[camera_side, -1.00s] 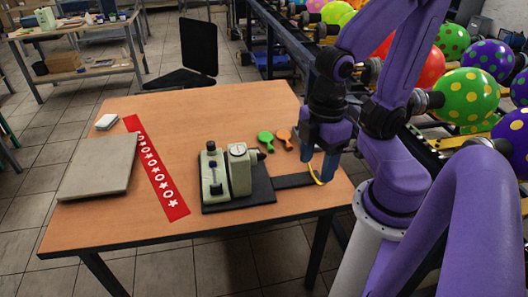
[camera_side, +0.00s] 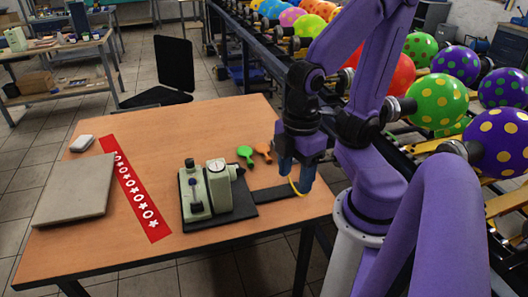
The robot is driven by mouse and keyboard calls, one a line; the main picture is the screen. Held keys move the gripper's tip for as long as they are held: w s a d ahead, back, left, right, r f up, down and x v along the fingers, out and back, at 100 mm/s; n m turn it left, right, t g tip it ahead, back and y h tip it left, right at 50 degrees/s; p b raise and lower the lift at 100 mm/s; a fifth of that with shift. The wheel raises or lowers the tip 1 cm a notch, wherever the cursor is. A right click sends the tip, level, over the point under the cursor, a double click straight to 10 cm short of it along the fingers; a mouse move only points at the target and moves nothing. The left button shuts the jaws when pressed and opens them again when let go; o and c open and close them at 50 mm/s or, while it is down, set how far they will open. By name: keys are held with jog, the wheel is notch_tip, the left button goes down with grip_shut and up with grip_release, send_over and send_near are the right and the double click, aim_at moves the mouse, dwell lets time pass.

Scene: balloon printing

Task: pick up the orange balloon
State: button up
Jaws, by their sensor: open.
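The flat, uninflated orange balloon (camera_side: 263,151) lies on the wooden table, just right of a similar green balloon (camera_side: 246,155). My gripper (camera_side: 296,180) points down with its blue fingers apart and nothing visible between them. It is above the table near its right edge, to the right of the orange balloon and nearer the camera, apart from it. A yellow curved piece shows at the fingers.
A pale green press (camera_side: 218,188) on a black base stands left of my gripper, with a black arm reaching right under it. A red patterned strip (camera_side: 135,190) and a grey slab (camera_side: 75,190) lie further left. Inflated balloons (camera_side: 437,101) line the rack behind my arm.

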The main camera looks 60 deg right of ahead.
jog(key=w+d+f+m, duration=0.2)
jog(key=w+d+m, duration=0.35)
jog(key=w, duration=0.55)
jog(key=w+d+f+m, duration=0.2)
jog(key=w+d+m, duration=0.4)
jog(key=w, duration=0.6)
jog(key=m, duration=1)
send_over(269, 157)
notch_tip(269, 157, down, 9)
notch_tip(269, 157, down, 12)
jog(key=shift+d+r, duration=0.1)
jog(key=shift+r, duration=0.1)
jog(key=shift+w+f, duration=0.15)
jog(key=shift+f, duration=2.5)
jog(key=c, duration=0.9)
